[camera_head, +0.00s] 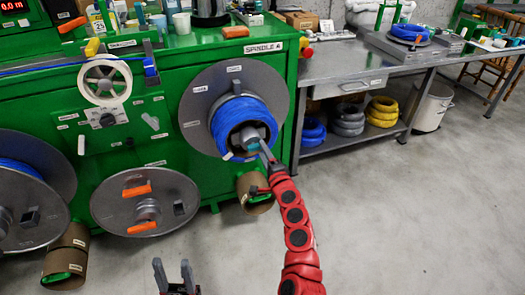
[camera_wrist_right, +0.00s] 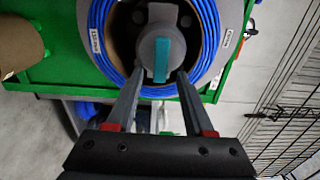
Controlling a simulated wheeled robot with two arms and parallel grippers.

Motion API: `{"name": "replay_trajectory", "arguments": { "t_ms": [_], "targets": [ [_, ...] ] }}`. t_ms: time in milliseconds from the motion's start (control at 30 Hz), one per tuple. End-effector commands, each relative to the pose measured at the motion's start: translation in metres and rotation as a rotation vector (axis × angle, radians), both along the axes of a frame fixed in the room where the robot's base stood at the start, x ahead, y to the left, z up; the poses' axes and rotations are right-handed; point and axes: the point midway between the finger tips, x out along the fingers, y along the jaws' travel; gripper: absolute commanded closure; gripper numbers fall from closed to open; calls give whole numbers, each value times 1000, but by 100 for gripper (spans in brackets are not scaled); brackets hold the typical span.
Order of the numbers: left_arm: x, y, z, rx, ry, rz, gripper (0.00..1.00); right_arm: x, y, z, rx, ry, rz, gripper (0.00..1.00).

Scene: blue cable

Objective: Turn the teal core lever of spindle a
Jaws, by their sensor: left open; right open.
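Spindle a, under its "SPINDLE A" sign (camera_head: 264,47), carries a grey flanged reel (camera_head: 195,95) wound with blue cable (camera_head: 231,112). Its teal core lever (camera_wrist_right: 161,60) stands upright in the right wrist view, on a grey round hub (camera_wrist_right: 149,45). My right gripper (camera_wrist_right: 156,75) is open in front of the hub. Its fingertips lie either side of the lever's lower part, with a gap on each side. In the head view, my right gripper (camera_head: 262,150) partly covers the hub. My left gripper (camera_head: 173,268) is open and empty, low in the picture.
A lower grey disc (camera_head: 110,205) with orange handles and another reel (camera_head: 60,165) with blue cable are at left on the green cabinet (camera_head: 180,60). A cardboard tube (camera_head: 257,203) lies below spindle a. A metal bench (camera_head: 345,62) is at right.

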Motion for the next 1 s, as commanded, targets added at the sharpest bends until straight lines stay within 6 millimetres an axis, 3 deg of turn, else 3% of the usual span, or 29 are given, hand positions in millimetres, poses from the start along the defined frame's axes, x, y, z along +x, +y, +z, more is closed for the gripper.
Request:
{"name": "replay_trajectory", "arguments": {
  "t_ms": [700, 1000],
  "targets": [
    [0, 0, 16, 0, 0, 0, 50, -128, -41, -1, -2, 4, -1, 48],
    [0, 0, 16, 0, 0, 0, 50, -153, -50, -1, -3, 3, 0, 48]
  ]
}}
